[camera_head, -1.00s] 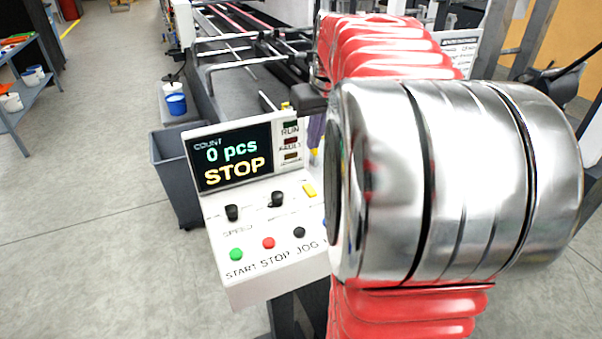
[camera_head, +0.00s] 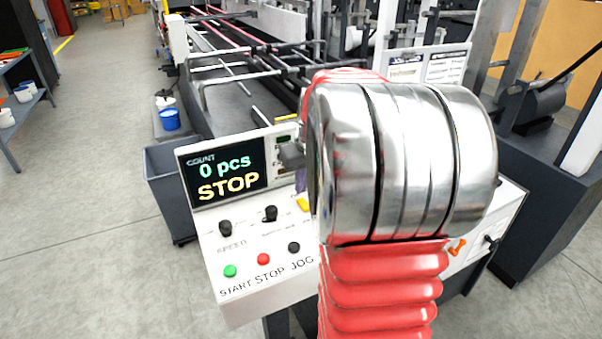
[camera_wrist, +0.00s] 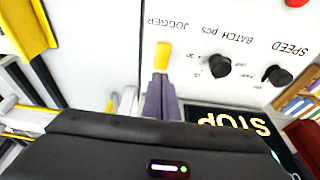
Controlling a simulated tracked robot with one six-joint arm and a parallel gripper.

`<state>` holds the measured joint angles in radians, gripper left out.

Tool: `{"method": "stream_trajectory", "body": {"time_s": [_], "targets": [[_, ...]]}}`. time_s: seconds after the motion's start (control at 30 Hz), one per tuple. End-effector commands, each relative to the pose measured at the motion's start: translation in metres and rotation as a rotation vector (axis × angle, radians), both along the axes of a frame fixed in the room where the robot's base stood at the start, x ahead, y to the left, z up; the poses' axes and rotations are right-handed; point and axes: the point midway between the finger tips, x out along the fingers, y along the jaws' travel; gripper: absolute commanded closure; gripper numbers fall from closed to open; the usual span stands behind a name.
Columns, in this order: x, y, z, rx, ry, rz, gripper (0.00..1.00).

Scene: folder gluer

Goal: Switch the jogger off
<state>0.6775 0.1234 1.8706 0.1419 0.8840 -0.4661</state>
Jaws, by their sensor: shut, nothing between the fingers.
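The jogger switch is a small yellow lever (camera_wrist: 163,55) under the upside-down JOGGER label in the wrist view. It also shows as a yellow tip (camera_head: 303,204) on the control panel (camera_head: 235,290) in the head view, partly beside my arm. My gripper (camera_wrist: 161,80) is shut, with purple fingers and nothing between them. Its fingertips are right by the lever; I cannot tell whether they touch it. In the head view my arm hides most of the gripper. The display (camera_head: 228,172) reads 0 pcs and STOP.
The batch knob (camera_wrist: 220,66) and speed knob (camera_wrist: 278,75) sit close beside the lever. Green (camera_head: 230,271), red (camera_head: 263,259) and black (camera_head: 294,247) buttons line the panel's front. A grey bin (camera_head: 165,190) stands at left.

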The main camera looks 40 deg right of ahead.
Motion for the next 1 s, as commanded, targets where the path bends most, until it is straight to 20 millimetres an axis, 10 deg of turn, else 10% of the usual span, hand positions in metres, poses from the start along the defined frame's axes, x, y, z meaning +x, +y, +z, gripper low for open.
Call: {"method": "stream_trajectory", "body": {"time_s": [1.0], "targets": [[0.004, 0.004, -0.023, 0.007, 0.021, 0.011, 1.0]]}}
